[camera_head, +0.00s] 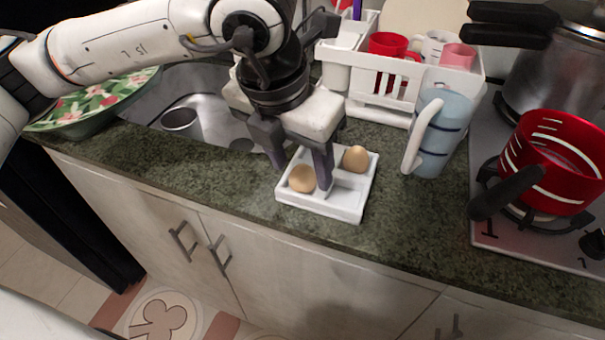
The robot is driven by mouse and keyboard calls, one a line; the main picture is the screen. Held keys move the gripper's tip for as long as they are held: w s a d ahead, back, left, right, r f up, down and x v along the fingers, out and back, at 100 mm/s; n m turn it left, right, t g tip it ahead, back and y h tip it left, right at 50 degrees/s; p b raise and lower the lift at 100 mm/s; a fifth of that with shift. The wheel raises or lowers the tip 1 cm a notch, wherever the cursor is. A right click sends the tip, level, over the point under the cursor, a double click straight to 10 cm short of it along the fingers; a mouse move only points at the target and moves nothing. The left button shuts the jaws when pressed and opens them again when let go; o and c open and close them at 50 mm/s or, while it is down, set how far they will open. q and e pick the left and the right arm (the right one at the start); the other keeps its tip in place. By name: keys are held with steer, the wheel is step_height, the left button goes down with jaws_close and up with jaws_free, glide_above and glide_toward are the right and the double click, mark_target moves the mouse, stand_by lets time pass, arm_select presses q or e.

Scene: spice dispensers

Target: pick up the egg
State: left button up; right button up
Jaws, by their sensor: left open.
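Two brown eggs sit in a small white tray (345,208) on the dark green countertop. One egg (302,179) is in the left part of the tray, and the other egg (356,158) is at the back right. My left gripper (303,176) points down over the tray with its two dark fingers apart. One finger is to the left of the left egg, and the other comes down between the two eggs. I cannot tell whether either finger touches an egg. My right gripper is not in view.
A white dish rack (400,88) with cups stands behind the tray. A blue pitcher (440,130) is to the right, then a stove with a red pot (552,165). A sink (205,112) and a floral plate (95,103) are to the left.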

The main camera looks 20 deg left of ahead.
arm_select(q)
steer(key=shift+f, duration=0.2)
steer(key=c, duration=1.1)
steer(key=shift+r, duration=0.1)
